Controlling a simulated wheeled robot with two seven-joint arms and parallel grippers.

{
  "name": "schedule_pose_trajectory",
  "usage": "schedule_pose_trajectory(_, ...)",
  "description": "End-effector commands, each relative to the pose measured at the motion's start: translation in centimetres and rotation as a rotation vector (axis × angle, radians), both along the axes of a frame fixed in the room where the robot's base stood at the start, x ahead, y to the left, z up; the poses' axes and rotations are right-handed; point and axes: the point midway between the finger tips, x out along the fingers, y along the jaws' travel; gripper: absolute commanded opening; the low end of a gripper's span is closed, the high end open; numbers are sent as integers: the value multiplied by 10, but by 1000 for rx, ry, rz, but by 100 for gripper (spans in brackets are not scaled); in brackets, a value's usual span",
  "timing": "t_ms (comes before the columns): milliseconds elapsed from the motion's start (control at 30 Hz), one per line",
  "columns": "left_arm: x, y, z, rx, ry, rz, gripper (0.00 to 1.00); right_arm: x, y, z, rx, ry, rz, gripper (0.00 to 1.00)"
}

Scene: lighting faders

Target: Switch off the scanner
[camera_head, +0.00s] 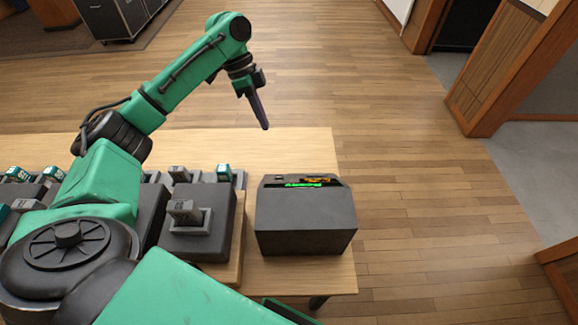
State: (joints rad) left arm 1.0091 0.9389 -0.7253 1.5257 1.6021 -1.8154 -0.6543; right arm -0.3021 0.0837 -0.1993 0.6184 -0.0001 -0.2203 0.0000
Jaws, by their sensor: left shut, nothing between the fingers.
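The likely scanner is a dark grey box (306,222) at the right end of the wooden table. A lit green strip and a small orange mark show along its top back edge. A separate dark block with a grey lever (184,212) stands to its left; I cannot tell which device that lever serves. My left gripper (264,126) is shut and empty, pointing down above the table's back edge, behind and left of the box and apart from it. My right gripper is not in view.
Several grey fader blocks with green-topped levers (224,173) line the table to the left, partly hidden by my left arm. The bare table top (290,150) is clear behind the box. Open wooden floor lies to the right.

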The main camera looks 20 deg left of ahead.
Motion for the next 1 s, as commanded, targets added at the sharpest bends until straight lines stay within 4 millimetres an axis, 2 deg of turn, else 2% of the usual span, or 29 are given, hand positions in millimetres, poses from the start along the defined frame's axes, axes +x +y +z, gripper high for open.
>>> schedule_pose_trajectory(167, -1, -2, -2, 0, 3, -2, 0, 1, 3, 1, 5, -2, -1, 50)
schedule_pose_trajectory(267, -2, -5, -10, 1, 6, -4, 0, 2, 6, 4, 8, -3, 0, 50)
schedule_pose_trajectory(367, -4, -12, -25, -1, 8, -4, 0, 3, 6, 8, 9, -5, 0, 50)
schedule_pose_trajectory(700, -10, -40, -94, 0, 8, -4, 0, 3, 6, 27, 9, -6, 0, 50)
schedule_pose_trajectory(800, -21, -43, -106, 1, 7, -5, 0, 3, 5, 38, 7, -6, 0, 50)
schedule_pose_trajectory(1000, -30, -49, -123, 0, 3, -4, 0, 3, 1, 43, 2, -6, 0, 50)
